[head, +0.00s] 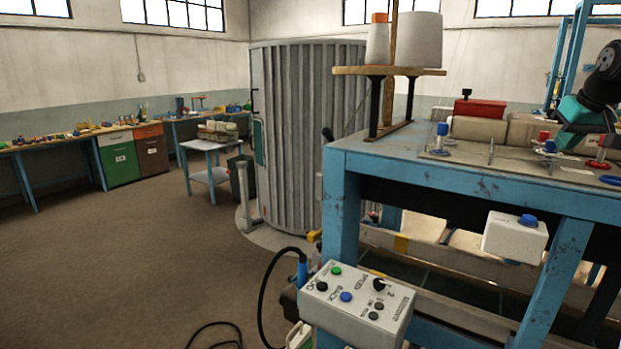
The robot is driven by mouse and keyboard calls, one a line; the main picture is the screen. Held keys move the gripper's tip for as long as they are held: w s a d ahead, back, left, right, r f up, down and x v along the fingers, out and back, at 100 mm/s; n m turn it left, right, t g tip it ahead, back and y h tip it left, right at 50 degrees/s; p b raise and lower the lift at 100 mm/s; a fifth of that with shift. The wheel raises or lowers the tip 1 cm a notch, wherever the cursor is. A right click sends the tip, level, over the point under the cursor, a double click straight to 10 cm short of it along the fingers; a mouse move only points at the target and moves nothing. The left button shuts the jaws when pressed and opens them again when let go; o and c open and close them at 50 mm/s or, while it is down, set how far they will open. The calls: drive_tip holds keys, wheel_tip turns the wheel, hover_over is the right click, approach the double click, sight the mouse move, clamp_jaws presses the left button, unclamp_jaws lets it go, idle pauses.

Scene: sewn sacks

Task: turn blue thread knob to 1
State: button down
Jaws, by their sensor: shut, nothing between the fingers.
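Several blue knobs or caps show, and I cannot tell from this view which is the blue thread knob. One blue cap (442,129) stands upright at the left of the blue bench top. Another small blue knob (550,146) is at the right, just left of my gripper. My gripper (566,143), teal below a black wrist, is at the right edge over the bench top. It is shut and seems empty; its fingertips are small and partly lost against the things behind.
The blue bench (370,160) carries thread cones (420,40) on a wooden stand, sacks (483,130) and a red block (480,108). Red knobs (600,153) stand near my gripper. A grey control box (355,304) is in front. The floor at left is clear.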

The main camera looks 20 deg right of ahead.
drive_tip(key=shift+w+a+f, duration=0.15)
drive_tip(key=shift+w+a, duration=0.2)
drive_tip(key=shift+a, duration=0.15)
drive_tip(key=shift+w+a, duration=0.1)
idle(0.3)
drive_tip(key=shift+s+a, duration=0.2)
drive_tip(key=shift+a, duration=0.05)
wheel_tip(320, 180, up, 6)
drive_tip(key=p, duration=0.5)
